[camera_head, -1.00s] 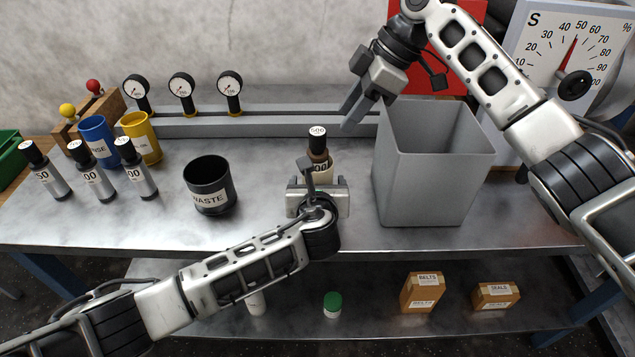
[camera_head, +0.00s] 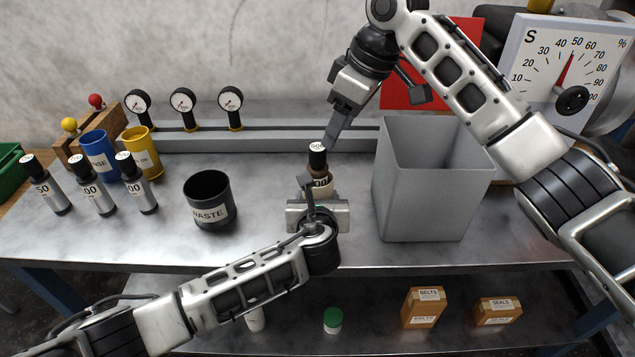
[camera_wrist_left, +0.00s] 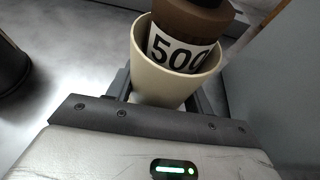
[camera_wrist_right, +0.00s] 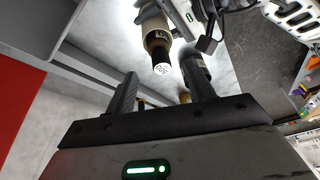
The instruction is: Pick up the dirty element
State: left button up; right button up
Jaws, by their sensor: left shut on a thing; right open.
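A dirty-looking brown element (camera_head: 318,160) with a black cap and a 500 label stands in a cream cup (camera_wrist_left: 160,70). In the left wrist view the brown element (camera_wrist_left: 195,20) leans in the cup's mouth. My left gripper (camera_head: 318,205) is shut on the cream cup, its fingers on either side. My right gripper (camera_head: 333,135) is open and points down just above and right of the black cap. In the right wrist view the capped element (camera_wrist_right: 160,50) shows beyond and between the open fingers (camera_wrist_right: 162,85); no contact shows.
A tall grey bin (camera_head: 425,195) stands close at right. A black WASTE cup (camera_head: 209,203) stands at left. Several black-capped bottles (camera_head: 92,187), a blue cup (camera_head: 100,155) and a yellow cup (camera_head: 142,150) are further left. Gauges (camera_head: 183,103) line the back rail.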

aim_at(318, 148)
notch_tip(318, 148, up, 4)
jog(key=s+a+m+t+h, duration=0.2)
jog(key=s+a+m+t, duration=0.1)
jog(key=m, duration=0.6)
pick_arm(q)
jog(key=shift+f, duration=0.1)
pick_arm(e)
jog(key=shift+m, duration=0.4)
jog(key=x, duration=1.2)
jog(key=shift+w+d, duration=0.15)
jog(key=shift+d, duration=0.25)
jog(key=c, duration=1.1)
grip_shut()
notch_tip(318, 148, up, 10)
jog(key=shift+r, duration=0.1)
